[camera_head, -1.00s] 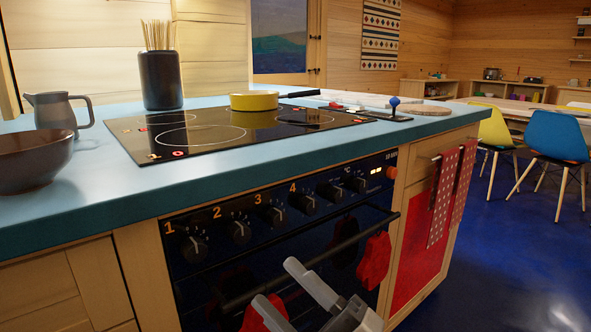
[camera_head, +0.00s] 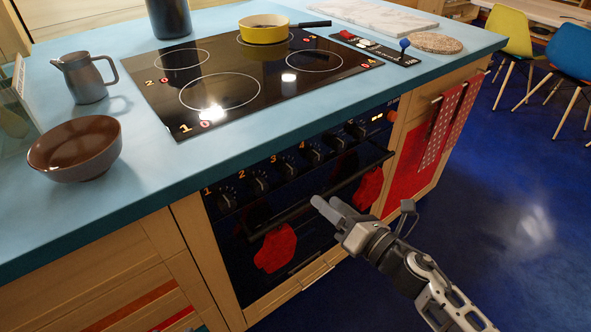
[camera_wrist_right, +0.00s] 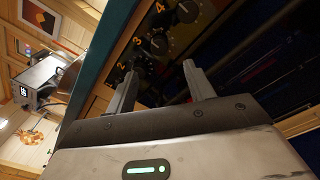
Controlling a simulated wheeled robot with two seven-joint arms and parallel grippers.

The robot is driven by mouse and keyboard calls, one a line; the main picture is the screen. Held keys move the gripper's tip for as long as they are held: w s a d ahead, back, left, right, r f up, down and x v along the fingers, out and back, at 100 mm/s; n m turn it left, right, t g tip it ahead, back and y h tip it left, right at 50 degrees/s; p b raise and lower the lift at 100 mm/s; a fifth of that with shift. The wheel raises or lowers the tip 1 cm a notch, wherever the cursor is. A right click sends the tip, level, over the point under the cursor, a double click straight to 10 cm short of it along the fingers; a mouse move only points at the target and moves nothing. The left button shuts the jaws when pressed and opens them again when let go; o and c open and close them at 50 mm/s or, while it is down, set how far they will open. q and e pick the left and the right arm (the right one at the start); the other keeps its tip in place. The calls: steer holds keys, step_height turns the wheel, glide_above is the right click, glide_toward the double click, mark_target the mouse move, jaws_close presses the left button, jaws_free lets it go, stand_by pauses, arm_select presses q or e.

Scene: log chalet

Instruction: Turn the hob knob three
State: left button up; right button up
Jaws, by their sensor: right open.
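Knob three (camera_head: 289,168) is a dark round knob on the black oven front, third from the left, beside an orange "3". In the right wrist view knob three (camera_wrist_right: 160,47) shows beyond and between the fingertips. My right gripper (camera_head: 325,202) is in front of the oven, below and to the right of knob three, with clear space between. Its two fingers also show in the right wrist view (camera_wrist_right: 160,72), spread apart with nothing between them. My left gripper is not in view.
Knob two (camera_head: 259,184) and knob four (camera_head: 315,154) flank knob three closely. The oven handle (camera_head: 320,198) runs below the knobs, with red mitts (camera_head: 275,248) hanging there. Above is the blue worktop (camera_head: 150,195) with the black hob (camera_head: 255,85), yellow pan (camera_head: 264,33) and brown bowl (camera_head: 76,148).

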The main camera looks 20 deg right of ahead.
mark_target(293, 174)
steer(key=x, duration=1.1)
steer(key=shift+w+a+p, duration=0.1)
steer(key=shift+w+p, duration=0.1)
steer(key=shift+p, duration=0.15)
steer(key=c, duration=1)
